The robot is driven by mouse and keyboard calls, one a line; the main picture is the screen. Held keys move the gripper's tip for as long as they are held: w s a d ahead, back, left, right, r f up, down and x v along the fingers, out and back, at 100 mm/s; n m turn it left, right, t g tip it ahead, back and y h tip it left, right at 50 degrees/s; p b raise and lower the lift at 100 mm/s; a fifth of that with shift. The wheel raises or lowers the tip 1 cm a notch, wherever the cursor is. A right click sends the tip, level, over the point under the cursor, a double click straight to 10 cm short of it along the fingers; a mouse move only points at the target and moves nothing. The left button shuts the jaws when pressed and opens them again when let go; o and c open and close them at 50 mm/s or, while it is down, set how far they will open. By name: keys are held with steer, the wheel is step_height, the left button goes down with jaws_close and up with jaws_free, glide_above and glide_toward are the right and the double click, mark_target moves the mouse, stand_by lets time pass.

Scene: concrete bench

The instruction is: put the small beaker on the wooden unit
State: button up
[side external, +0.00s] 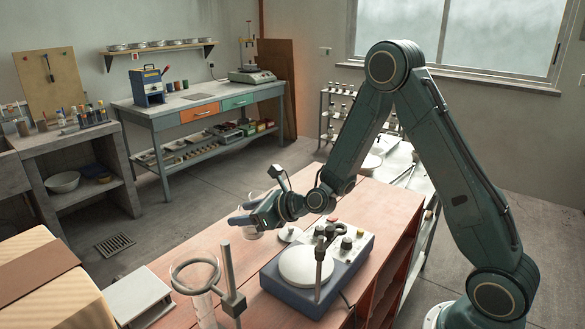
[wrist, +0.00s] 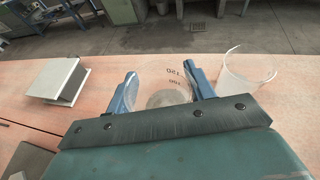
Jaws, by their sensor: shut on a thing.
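My gripper (side external: 246,217) reaches low over the left side of the wooden unit (side external: 372,208), a reddish bench with open shelves. In the wrist view, my gripper's blue fingers (wrist: 161,92) are shut on the small beaker (wrist: 165,72), a clear glass with dark graduation marks. The beaker (side external: 250,233) shows only partly in the side external view, below and behind the fingers. It looks roughly upright. I cannot tell whether its base touches the wooden top.
Another clear glass vessel (wrist: 250,72) stands right of the held beaker. A pale block (wrist: 58,80) lies to the left.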

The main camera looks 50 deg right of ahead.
steer(key=shift+f, duration=0.1)
steer(key=shift+f, duration=1.75)
steer(key=shift+f, duration=0.15)
steer(key=o, duration=1.1)
steer(key=shift+s+r, duration=0.15)
steer(key=shift+r, duration=0.05)
steer(key=shift+v, duration=3.6)
